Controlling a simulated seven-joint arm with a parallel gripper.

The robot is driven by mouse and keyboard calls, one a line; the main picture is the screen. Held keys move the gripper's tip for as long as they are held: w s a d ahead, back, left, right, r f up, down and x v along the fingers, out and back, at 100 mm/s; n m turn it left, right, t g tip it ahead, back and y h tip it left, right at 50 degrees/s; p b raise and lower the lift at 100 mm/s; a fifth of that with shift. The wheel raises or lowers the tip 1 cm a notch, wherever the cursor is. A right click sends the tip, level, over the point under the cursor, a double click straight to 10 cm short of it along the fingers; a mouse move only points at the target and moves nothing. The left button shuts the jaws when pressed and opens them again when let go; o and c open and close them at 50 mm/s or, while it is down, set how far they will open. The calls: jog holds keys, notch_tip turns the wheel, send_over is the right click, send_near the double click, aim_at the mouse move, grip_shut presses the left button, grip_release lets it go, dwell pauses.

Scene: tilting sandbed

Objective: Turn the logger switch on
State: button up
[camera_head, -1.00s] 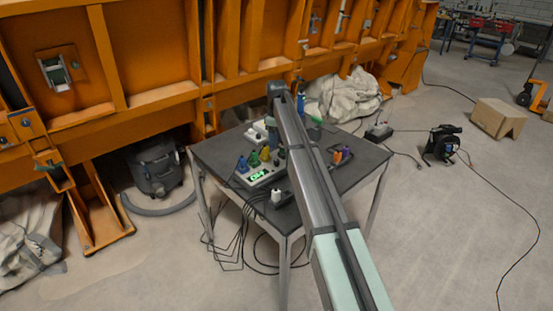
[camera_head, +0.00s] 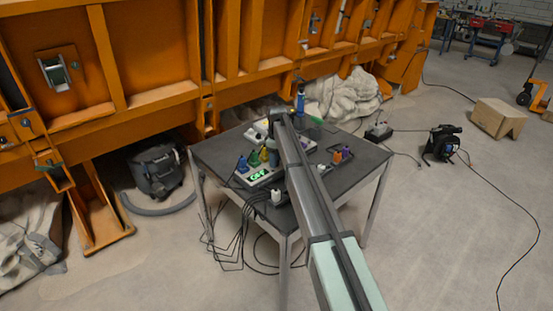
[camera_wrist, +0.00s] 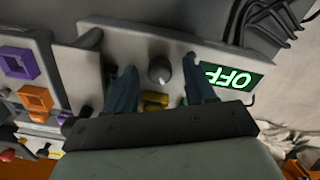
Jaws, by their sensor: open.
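The logger is a pale box (camera_head: 257,179) on the dark table, with a lit green display that reads OFF in the wrist view (camera_wrist: 228,77). Beside the display is a round grey knob with a pale pointer mark, the switch (camera_wrist: 160,68). My gripper (camera_wrist: 160,82) is open, with one finger on each side of the knob in the wrist view. Whether the fingers touch it or hover above it I cannot tell. In the head view my arm hides the knob and most of the gripper.
Blue, yellow and green connectors (camera_head: 255,160) stand at the logger's back. Purple and orange sockets (camera_wrist: 26,80) sit on a neighbouring unit. Black cables (camera_head: 228,225) hang off the table's (camera_head: 215,157) front left. An orange steel frame (camera_head: 150,60) rises behind.

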jog(key=shift+c, duration=0.4)
grip_shut()
jog(key=m, duration=0.6)
jog(key=shift+m, duration=0.3)
jog(key=m, duration=0.5)
jog(key=shift+m, duration=0.4)
